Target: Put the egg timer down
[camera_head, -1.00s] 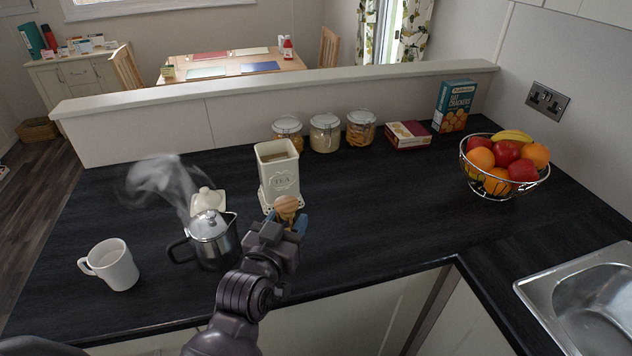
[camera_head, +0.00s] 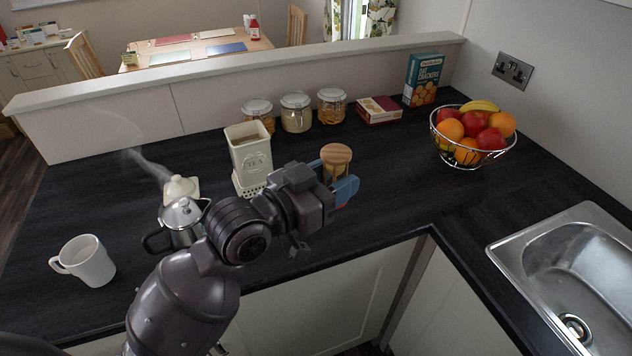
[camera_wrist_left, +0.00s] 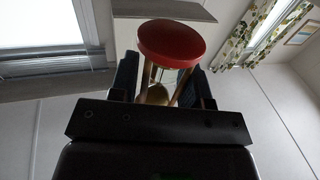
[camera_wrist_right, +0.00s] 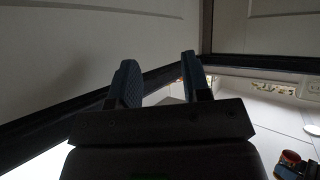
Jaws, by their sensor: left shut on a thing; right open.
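The egg timer (camera_head: 336,160) is an hourglass with a wooden disc on top and yellowish sand showing below it. My left gripper (camera_head: 342,185) is shut on its middle and holds it over the dark worktop, right of the tea tin. In the left wrist view the egg timer (camera_wrist_left: 170,45) shows a red disc and wooden posts between the fingers. The right wrist view shows a red disc (camera_wrist_right: 291,156) at the lower right corner. My right gripper (camera_wrist_right: 160,82) is open and empty, facing pale cabinet panels; the head view does not show it.
The tea tin (camera_head: 250,160), steaming metal pot (camera_head: 182,222) and white mug (camera_head: 85,262) stand on the left. Glass jars (camera_head: 296,113), a cracker box (camera_head: 423,80) and a wire fruit bowl (camera_head: 474,155) stand behind. The worktop (camera_head: 410,200) before the bowl is clear; a sink (camera_head: 570,255) is right.

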